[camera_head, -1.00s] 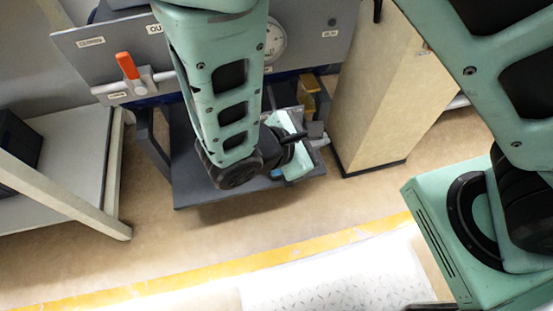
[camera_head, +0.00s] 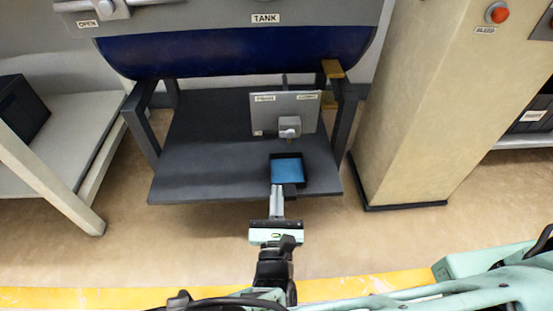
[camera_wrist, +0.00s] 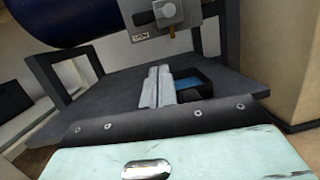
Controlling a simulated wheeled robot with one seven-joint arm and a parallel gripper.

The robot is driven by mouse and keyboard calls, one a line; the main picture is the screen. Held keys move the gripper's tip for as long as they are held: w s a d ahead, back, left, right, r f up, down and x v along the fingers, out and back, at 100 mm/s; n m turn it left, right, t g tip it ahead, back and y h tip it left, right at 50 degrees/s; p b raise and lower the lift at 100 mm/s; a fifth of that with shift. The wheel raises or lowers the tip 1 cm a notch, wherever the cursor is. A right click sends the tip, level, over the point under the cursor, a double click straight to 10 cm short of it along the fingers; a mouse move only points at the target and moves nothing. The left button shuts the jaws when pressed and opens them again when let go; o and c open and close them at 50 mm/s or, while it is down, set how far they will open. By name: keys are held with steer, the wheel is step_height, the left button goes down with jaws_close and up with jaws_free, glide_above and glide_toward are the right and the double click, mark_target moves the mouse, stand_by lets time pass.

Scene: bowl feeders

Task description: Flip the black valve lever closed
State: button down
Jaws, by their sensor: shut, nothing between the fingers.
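I cannot clearly make out a black lever; a thin dark upright piece (camera_head: 284,80) rises behind the plate. My gripper (camera_head: 277,188) is shut and empty, in front of and below the valve, apart from it. Its fingers show in the wrist view (camera_wrist: 160,72).
A dark tray with a blue inside (camera_head: 287,170) lies on the shelf (camera_head: 200,170), close by my fingertips. The blue tank (camera_head: 230,52) hangs above. A beige cabinet (camera_head: 415,110) with a red button stands right, a bench (camera_head: 75,130) left.

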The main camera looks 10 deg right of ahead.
mark_target(279, 134)
steer(key=shift+s+a+f+n+t+y, duration=0.1)
steer(key=shift+a+f+n+t+y, duration=0.05)
steer(key=shift+a+f+n+y, duration=0.2)
steer(key=shift+s+a+f+n+t+y, duration=0.15)
steer(key=shift+f+n+y, duration=0.1)
steer(key=shift+f+y, duration=0.2)
steer(key=shift+w+d+b, duration=0.1)
steer(key=shift+w+b, duration=0.05)
steer(key=shift+b, duration=0.15)
steer(key=b+x, duration=0.2)
steer(key=x, duration=0.1)
steer(key=b+x, duration=0.2)
steer(key=x, duration=0.1)
steer(key=b+x, duration=0.2)
steer(key=x, duration=0.2)
steer(key=shift+f, duration=0.25)
steer(key=shift+r+b, duration=1.05)
steer(key=shift+r, duration=1.2)
steer(key=shift+r+p, duration=0.15)
steer(key=shift+p, duration=0.25)
steer(key=shift+r+m+p, duration=0.1)
steer(key=shift+m+p, duration=0.3)
steer(key=shift+p, duration=0.25)
